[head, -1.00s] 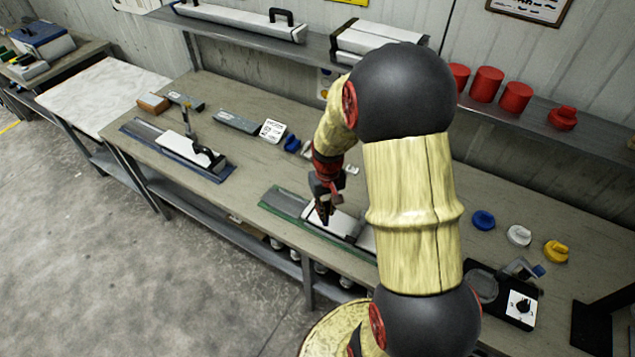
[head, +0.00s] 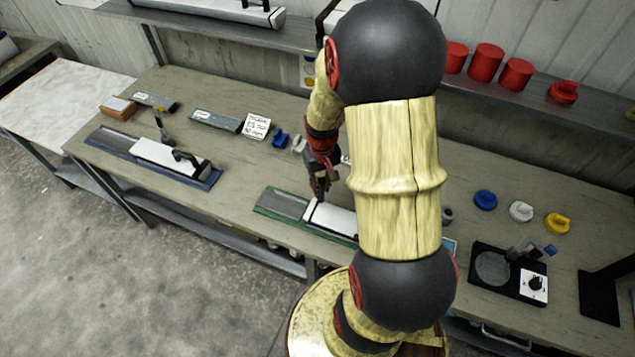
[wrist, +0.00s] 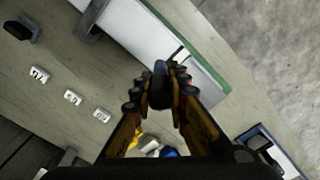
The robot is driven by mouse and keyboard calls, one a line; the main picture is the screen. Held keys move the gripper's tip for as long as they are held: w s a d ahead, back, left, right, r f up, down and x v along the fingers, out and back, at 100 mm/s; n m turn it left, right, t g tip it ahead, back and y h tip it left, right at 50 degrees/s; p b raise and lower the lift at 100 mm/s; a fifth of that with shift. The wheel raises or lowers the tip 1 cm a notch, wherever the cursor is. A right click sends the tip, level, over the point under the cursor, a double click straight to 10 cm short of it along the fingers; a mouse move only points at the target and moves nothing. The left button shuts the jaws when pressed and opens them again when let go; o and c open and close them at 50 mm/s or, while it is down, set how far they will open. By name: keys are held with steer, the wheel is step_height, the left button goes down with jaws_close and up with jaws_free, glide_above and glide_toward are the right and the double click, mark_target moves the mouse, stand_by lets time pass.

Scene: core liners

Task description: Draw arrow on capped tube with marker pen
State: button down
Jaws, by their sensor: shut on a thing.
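A white tube (head: 335,219) lies in a green-edged tray (head: 262,208) on the workbench, with a grey section beside it at the left. My gripper (head: 320,188) is at the back left end of the white tube in the head view. In the wrist view my gripper (wrist: 160,92) is shut on a slim dark thing, likely the marker pen (wrist: 159,75), seen nearly end-on. The white tube (wrist: 165,32) and the tray's green edge (wrist: 205,68) show beyond the fingertips. I cannot tell whether the pen touches the tube, and no arrow can be made out.
A blue-edged tray (head: 105,148) with another white tube stands at the left. A handwritten card (head: 256,127) and small blue pieces lie behind. Blue, white and yellow caps (head: 521,212) and a black device (head: 492,268) are at the right. Red cylinders (head: 485,62) stand on the shelf.

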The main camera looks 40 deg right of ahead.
step_height(320, 180, down, 2)
steer(key=shift+w+f+b, duration=0.1)
steer(key=shift+w+b, duration=0.05)
steer(key=shift+b, duration=0.55)
steer(key=shift+f+b, duration=1.15)
steer(key=shift+f, duration=0.5)
